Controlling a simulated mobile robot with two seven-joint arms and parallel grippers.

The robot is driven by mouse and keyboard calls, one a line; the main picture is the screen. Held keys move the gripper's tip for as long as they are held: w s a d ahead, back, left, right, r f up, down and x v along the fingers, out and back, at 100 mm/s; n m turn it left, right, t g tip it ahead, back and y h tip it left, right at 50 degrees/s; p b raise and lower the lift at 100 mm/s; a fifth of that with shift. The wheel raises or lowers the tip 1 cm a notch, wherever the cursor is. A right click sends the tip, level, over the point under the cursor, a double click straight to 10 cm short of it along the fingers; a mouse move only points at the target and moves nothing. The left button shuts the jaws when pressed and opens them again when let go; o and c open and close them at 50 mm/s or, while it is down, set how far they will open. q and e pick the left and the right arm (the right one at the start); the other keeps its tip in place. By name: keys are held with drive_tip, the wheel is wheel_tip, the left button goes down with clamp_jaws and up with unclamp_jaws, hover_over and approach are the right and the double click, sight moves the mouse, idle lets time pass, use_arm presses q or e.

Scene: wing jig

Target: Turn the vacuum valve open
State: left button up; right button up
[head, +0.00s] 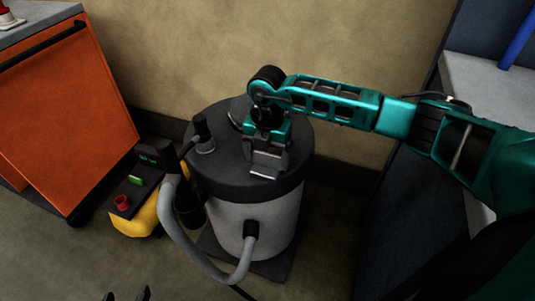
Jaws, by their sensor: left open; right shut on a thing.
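A grey canister (230,218) with a dark round lid (225,175) stands on the floor in the middle of the head view. My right gripper (268,162) points down onto the lid and is shut on the vacuum valve, which the gripper almost wholly hides. How far the valve is turned cannot be seen. A dark upright fitting (203,137) stands on the lid, left of the gripper. My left gripper (126,295) shows only as two dark fingertips at the bottom edge, apart and empty, well away from the canister.
A grey hose (188,235) loops from the canister's front to a yellow pump unit (143,215) with a red knob (121,202). An orange cabinet (65,115) stands at left. A beige wall (190,55) is close behind. The front-left floor is clear.

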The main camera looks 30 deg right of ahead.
sight(267, 154)
drive_tip(key=n, duration=0.4)
drive_tip(key=shift+r, duration=0.1)
drive_tip(key=n, duration=0.4)
drive_tip(key=shift+n, duration=0.3)
drive_tip(key=n, duration=0.4)
drive_tip(key=shift+n+b, duration=0.5)
drive_tip(key=shift+n, duration=2)
drive_tip(key=o, duration=0.8)
drive_tip(key=shift+o, duration=0.2)
wheel_tip(267, 154, up, 13)
drive_tip(key=p, duration=0.2)
